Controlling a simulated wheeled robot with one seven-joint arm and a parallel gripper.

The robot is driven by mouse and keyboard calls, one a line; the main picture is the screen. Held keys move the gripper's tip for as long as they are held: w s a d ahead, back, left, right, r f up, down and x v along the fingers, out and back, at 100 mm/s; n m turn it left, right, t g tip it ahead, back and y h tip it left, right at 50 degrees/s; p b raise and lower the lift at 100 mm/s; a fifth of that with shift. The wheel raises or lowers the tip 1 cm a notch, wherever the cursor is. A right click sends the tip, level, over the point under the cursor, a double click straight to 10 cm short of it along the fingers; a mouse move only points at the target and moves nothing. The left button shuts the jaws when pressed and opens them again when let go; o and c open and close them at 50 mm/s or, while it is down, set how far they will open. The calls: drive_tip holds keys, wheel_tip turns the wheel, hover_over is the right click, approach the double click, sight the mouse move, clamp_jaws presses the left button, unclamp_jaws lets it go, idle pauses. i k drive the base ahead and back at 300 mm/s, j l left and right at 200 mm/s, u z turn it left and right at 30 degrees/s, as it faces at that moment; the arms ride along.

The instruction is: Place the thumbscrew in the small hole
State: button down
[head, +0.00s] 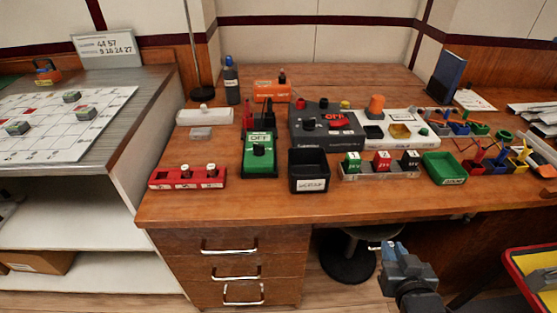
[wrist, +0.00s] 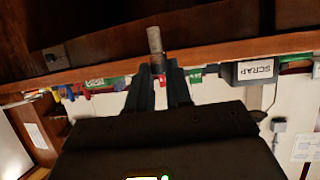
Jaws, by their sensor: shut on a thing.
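My gripper (head: 391,250) is in front of the desk, low at the right of centre in the head view. In the wrist view my gripper (wrist: 160,70) is shut on a grey metallic cylinder, which I take to be the thumbscrew (wrist: 154,39). It sticks out past the fingertips, and its lower end is hidden between them. In the head view the thumbscrew cannot be made out clearly. The small hole cannot be identified. A red block (head: 160,183) with fittings on top sits at the desk's left front.
The wooden desk (head: 240,212) has its front edge between my gripper and the items on it. A black bin (head: 309,170), a green device (head: 260,158) and a green tray (head: 445,168) stand near that edge. A stool (head: 347,262) is below. A red-rimmed yellow tray (head: 512,263) is at lower right.

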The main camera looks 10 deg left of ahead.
sight(164, 181)
drive_tip(key=i+l+u, duration=0.1)
drive_tip(key=l+u, duration=0.25)
drive_tip(key=u, duration=0.15)
drive_tip(key=l+u, duration=0.45)
drive_tip(key=i+j, duration=0.05)
